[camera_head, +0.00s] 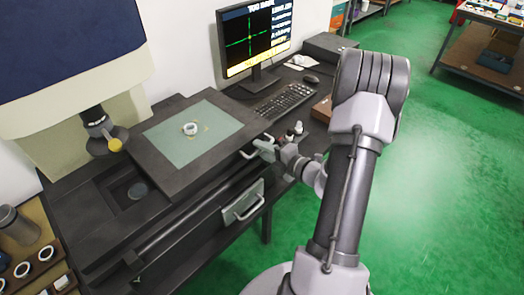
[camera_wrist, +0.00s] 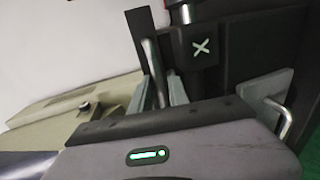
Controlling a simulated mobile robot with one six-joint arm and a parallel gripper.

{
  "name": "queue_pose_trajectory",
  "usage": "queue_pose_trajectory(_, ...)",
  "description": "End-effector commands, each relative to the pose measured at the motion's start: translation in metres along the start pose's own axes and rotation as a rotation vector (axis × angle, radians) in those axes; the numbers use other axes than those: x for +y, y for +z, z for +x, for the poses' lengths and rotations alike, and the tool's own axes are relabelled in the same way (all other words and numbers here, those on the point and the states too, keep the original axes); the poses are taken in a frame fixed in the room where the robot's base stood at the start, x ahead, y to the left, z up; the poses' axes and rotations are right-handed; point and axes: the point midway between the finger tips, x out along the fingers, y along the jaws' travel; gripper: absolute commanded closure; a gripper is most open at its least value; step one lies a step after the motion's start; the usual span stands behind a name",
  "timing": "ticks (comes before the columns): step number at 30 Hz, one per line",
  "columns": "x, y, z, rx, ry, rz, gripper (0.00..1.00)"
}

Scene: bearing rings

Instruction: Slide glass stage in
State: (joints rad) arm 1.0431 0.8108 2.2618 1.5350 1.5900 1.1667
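The glass stage (camera_head: 165,140) is a greenish plate in a dark frame. It sits out to the right of the measuring head's lens (camera_head: 97,122), with a small bearing ring (camera_head: 190,129) on the glass. My gripper (camera_head: 262,150) is at the stage's right front edge, by a pale handle. In the wrist view a grey handle bar (camera_wrist: 154,70) stands between the two pale fingers of my gripper (camera_wrist: 158,94). The fingers look apart, with the bar between them; firm contact cannot be seen.
A second handle (camera_head: 243,203) is on the lower front panel. A monitor (camera_head: 255,37) and keyboard (camera_head: 283,102) stand behind the stage. A rack with rings (camera_head: 40,262) is at lower left. Green floor at right is open.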

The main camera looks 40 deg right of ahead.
Motion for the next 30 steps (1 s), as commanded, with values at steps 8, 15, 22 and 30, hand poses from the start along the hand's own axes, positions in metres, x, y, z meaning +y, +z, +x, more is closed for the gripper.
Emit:
queue_pose_trajectory(8,0.0003,0.0,0.0001,0.0,0.0,-0.001,0.91)
queue_pose_trajectory(15,0.0002,0.0,0.0,0.0,0.0,-0.001,1.0)
queue_pose_trajectory(22,0.0002,-0.0001,-0.0001,0.0,0.0,-0.001,1.0)
queue_pose_trajectory(30,0.0001,-0.0001,-0.0001,0.001,0.0,-0.001,1.0)
